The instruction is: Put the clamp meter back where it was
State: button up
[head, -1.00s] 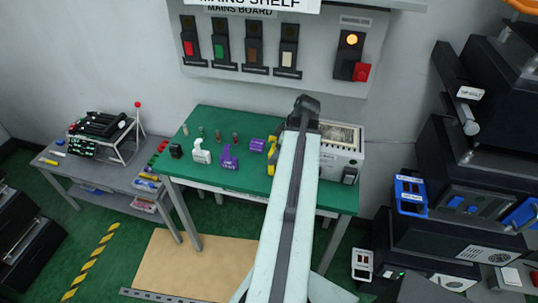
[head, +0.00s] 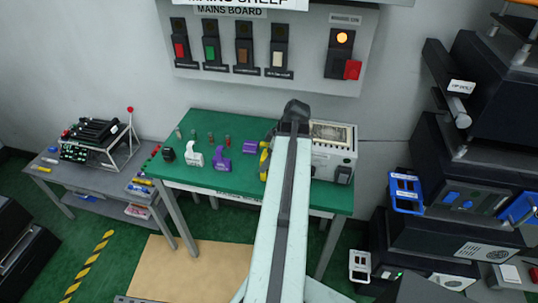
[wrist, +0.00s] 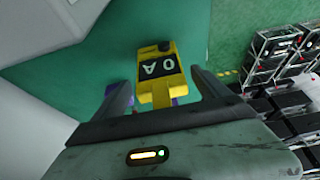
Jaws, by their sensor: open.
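The clamp meter (wrist: 158,72) is yellow with a dark display reading "0 A", upside down in the wrist view. It lies between the two fingers of my open gripper (wrist: 160,82), with green surface around it. In the head view its yellow body (head: 264,163) shows at the left edge of my arm, on the green-topped table (head: 215,180). My arm hides part of it there, and my fingers are hidden too. I cannot tell whether either finger touches it.
A grey boxed instrument (head: 335,160) stands just right of my arm. Purple clamps (head: 221,158), a white one (head: 193,157) and small posts stand to the left. The mains board (head: 270,50) with levers is on the wall behind. Dark equipment (head: 440,220) stands at the right.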

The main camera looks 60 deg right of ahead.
jog(key=p+v, duration=1)
jog(key=v, duration=0.2)
jog(key=shift+p, duration=0.4)
jog(key=shift+r, duration=0.1)
jog(key=w+a+f+m+g, duration=0.2)
jog(key=w+a+g, duration=0.1)
jog(key=w+a, duration=2.15)
jog(key=a, duration=1.2)
jog(key=w+a+m+g+h, duration=0.1)
jog(key=w+a, duration=0.1)
jog(key=a, duration=1.1)
jog(key=shift+a+m, duration=0.3)
jog(key=shift+a, duration=0.05)
